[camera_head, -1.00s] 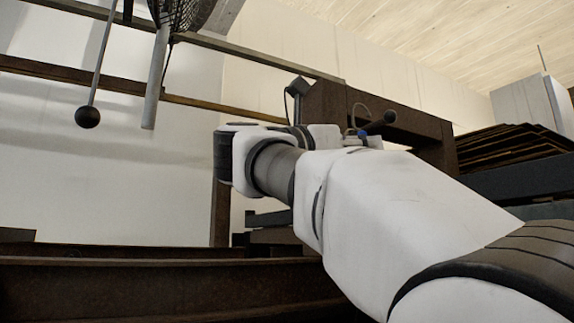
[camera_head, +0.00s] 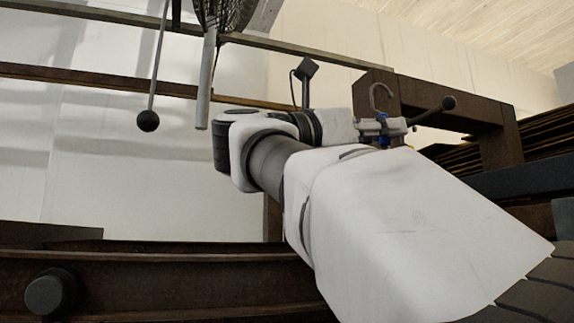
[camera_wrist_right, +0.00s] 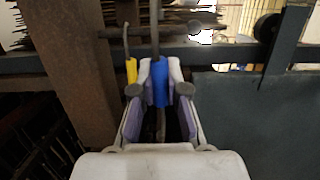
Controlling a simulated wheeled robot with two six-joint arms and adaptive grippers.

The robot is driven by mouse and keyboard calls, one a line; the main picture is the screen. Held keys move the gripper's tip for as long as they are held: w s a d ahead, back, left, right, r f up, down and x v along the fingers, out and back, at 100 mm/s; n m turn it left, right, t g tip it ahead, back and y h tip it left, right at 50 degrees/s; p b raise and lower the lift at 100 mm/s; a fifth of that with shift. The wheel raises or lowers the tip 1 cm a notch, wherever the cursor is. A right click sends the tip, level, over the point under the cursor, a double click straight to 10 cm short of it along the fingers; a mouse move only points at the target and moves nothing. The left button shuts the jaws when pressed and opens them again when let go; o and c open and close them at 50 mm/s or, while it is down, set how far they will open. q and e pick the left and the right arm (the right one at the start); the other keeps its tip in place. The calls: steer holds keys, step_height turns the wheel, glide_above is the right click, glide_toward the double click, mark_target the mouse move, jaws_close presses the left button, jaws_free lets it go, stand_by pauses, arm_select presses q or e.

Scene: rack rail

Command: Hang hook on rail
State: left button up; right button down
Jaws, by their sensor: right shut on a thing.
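My right gripper (camera_head: 392,127) is in the middle right of the head view, with its arm coming in from the lower right. It is shut on the hook (camera_head: 381,94), a thin grey curved piece standing up above the fingers. In the right wrist view the fingers (camera_wrist_right: 160,92) close around a blue part (camera_wrist_right: 161,84), with a yellow part beside it. A dark rod with a ball end (camera_head: 449,103) shows beyond the fingers; I cannot tell whether it belongs to the hook. The upper rail (camera_head: 300,55) runs across the back, up and left of the gripper. My left gripper is not in view.
A ball-ended rod (camera_head: 148,121) and a dark mesh tool with a grey handle (camera_head: 205,80) hang at upper left. A lower rusty bar (camera_head: 100,80) crosses the back. A rusty brown frame (camera_head: 495,145) stands at right, and a rusty beam (camera_head: 170,285) crosses the front.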

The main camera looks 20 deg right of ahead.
steer(key=shift+s+a+f, duration=0.1)
steer(key=shift+s+f, duration=0.05)
steer(key=s+a+f+b, duration=0.2)
steer(key=s+b, duration=1.1)
steer(key=shift+f, duration=0.3)
steer(key=shift+d, duration=0.1)
steer(key=shift+s+d, duration=0.15)
steer(key=shift+d, duration=0.05)
